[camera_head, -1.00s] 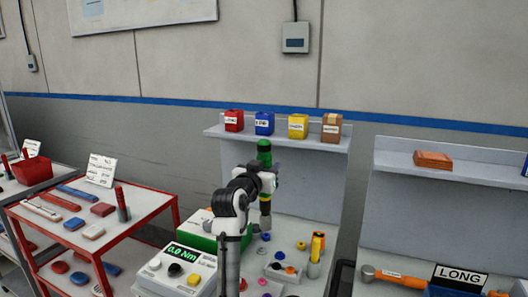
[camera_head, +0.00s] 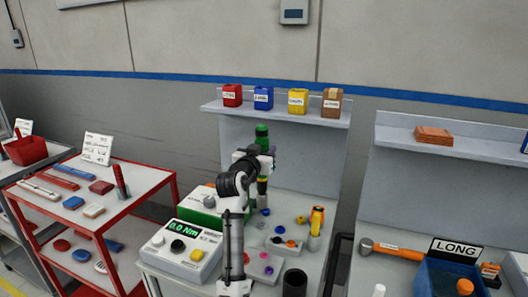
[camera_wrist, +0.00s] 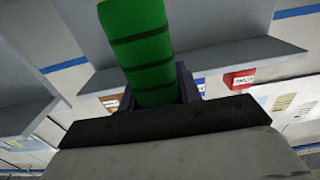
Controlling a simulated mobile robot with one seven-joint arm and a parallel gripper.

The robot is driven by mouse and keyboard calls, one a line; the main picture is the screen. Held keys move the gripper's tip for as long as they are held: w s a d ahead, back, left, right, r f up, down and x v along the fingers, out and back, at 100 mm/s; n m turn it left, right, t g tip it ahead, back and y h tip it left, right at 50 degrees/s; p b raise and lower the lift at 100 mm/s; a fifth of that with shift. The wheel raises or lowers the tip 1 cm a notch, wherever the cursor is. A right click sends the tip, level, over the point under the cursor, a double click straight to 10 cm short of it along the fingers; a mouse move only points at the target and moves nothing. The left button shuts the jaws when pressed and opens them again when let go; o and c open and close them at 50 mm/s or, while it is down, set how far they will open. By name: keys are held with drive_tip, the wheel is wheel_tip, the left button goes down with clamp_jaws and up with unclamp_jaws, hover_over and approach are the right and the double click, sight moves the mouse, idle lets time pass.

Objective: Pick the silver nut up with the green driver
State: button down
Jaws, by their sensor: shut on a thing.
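My gripper (camera_head: 264,154) is shut on the green driver (camera_head: 262,133) and holds it upright over the bench. The driver's green handle sticks up above the gripper, and its lower part with a yellow band hangs below. In the wrist view the green handle (camera_wrist: 150,55) with dark rings stands between the two dark fingers. The driver's tip is near a small blue piece (camera_head: 265,212) on the bench; I cannot tell whether they touch. I cannot make out the silver nut for sure among the small parts.
A torque readout box (camera_head: 178,245) reads 0.0 Nm, beside a green case (camera_head: 200,215). A yellow-and-orange tool (camera_head: 316,220) stands to the right, a grey holder (camera_head: 283,247) in front. A black cup (camera_head: 295,282) stands nearer. A shelf (camera_head: 280,113) with several small containers is behind.

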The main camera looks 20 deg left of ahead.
drive_tip(key=shift+f+b, duration=2.45)
drive_tip(key=shift+f, duration=0.7)
drive_tip(key=shift+f+b, duration=0.65)
drive_tip(key=shift+b, duration=0.05)
drive_tip(key=shift+r, duration=0.15)
drive_tip(key=shift+r+p, duration=1.3)
drive_tip(key=shift+r, duration=0.8)
